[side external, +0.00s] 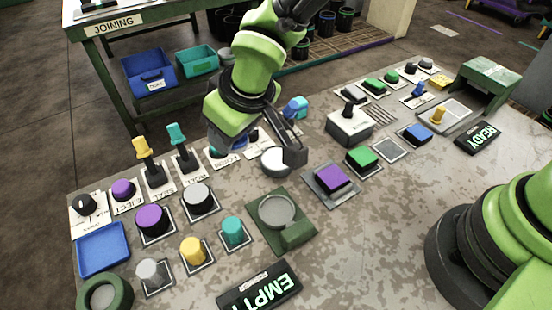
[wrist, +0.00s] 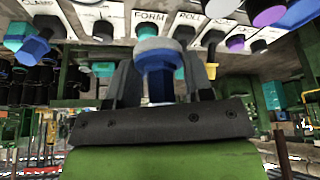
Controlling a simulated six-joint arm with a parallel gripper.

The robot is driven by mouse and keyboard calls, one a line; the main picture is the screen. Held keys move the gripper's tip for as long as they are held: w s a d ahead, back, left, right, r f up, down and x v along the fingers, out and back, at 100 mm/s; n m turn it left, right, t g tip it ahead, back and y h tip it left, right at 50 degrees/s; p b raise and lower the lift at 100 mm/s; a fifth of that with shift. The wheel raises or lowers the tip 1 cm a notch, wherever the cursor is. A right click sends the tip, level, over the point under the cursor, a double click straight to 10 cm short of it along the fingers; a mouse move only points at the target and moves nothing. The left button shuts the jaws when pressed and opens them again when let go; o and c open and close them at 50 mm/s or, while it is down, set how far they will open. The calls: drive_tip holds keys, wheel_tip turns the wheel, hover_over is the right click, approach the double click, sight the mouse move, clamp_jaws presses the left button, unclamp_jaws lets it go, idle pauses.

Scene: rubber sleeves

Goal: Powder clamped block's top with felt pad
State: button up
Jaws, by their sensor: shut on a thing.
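In the side view my gripper (side external: 285,147) is low over the middle of the bench, and the handle is hidden there. A white round piece (side external: 276,161) shows just beside the fingers; I cannot tell whether it is the pad or a separate dish. A purple square block (side external: 331,178) sits on a grey plate to the right, apart from the fingers. I see no clear clamp jaws around it.
A green fixture with a round grey recess (side external: 277,209) lies in front of my gripper. Knobs, levers and a blue tray (side external: 103,248) fill the left. A grey lever box (side external: 349,124) and a green block (side external: 363,158) stand right. The bench's right front (side external: 390,220) is clear.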

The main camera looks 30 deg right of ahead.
sight(276, 154)
drive_tip(key=shift+d, duration=0.1)
idle(0.3)
drive_tip(key=shift+d+f+m+h, duration=0.15)
drive_tip(key=shift+d+m+h, duration=0.15)
drive_tip(key=shift+d+m, duration=0.3)
drive_tip(key=d+m+h, duration=0.1)
drive_tip(key=d+m, duration=0.1)
drive_tip(key=d+m+h, duration=0.1)
drive_tip(key=d+m, duration=0.1)
drive_tip(key=m, duration=0.1)
drive_tip(key=d+f+m, duration=0.1)
drive_tip(key=d+m, duration=0.1)
drive_tip(key=shift+d+m+h, duration=0.3)
drive_tip(key=shift+h, duration=0.1)
drive_tip(key=shift+f, duration=3)
drive_tip(key=shift+f, duration=0.55)
wheel_tip(276, 154, up, 7)
